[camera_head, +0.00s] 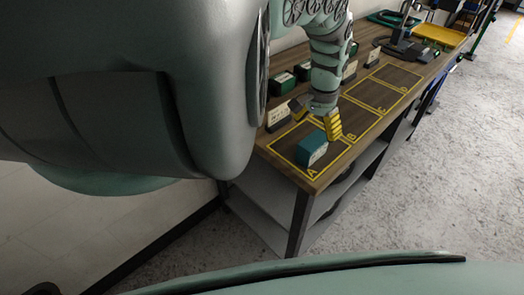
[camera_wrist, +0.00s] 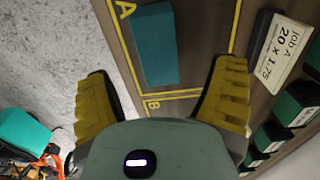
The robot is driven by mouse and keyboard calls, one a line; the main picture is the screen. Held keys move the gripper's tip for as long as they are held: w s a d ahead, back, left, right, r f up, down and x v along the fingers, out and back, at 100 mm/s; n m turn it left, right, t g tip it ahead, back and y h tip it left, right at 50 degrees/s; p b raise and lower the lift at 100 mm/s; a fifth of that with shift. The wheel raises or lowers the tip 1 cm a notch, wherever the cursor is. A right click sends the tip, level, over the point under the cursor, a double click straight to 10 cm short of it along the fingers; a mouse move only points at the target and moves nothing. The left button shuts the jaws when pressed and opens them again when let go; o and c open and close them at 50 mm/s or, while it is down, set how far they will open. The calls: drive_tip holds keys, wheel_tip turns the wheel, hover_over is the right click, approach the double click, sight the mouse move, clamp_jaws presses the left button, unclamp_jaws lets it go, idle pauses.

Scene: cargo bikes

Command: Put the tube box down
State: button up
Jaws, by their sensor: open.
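The teal tube box (camera_head: 311,149) lies on the wooden bench inside the yellow outline marked A, near the bench's front corner. It also shows in the wrist view (camera_wrist: 154,45), within the yellow lines beside the letter A. My gripper (camera_head: 328,122) is just behind the box, toward area B. In the wrist view its two yellow fingers (camera_wrist: 165,95) are spread wide with nothing between them, and the box lies beyond the fingertips, apart from them.
A job card (camera_wrist: 281,51) reading "Job A 20 x 1.75" stands beside area A. Several green boxes (camera_head: 282,83) line the wall side. The outlined area (camera_head: 374,96) farther along the bench is empty. A yellow tray (camera_head: 439,36) sits at the far end.

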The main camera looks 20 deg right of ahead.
sight(315, 140)
drive_tip(key=shift+f, duration=1.1)
drive_tip(key=shift+s+f+p, duration=0.2)
drive_tip(key=shift+f+p, duration=0.3)
drive_tip(key=shift+f, duration=0.7)
wheel_tip(315, 140, down, 2)
drive_tip(key=shift+d, duration=0.15)
drive_tip(key=shift+f, duration=0.4)
drive_tip(key=shift+w, duration=0.1)
drive_tip(key=c, duration=1.4)
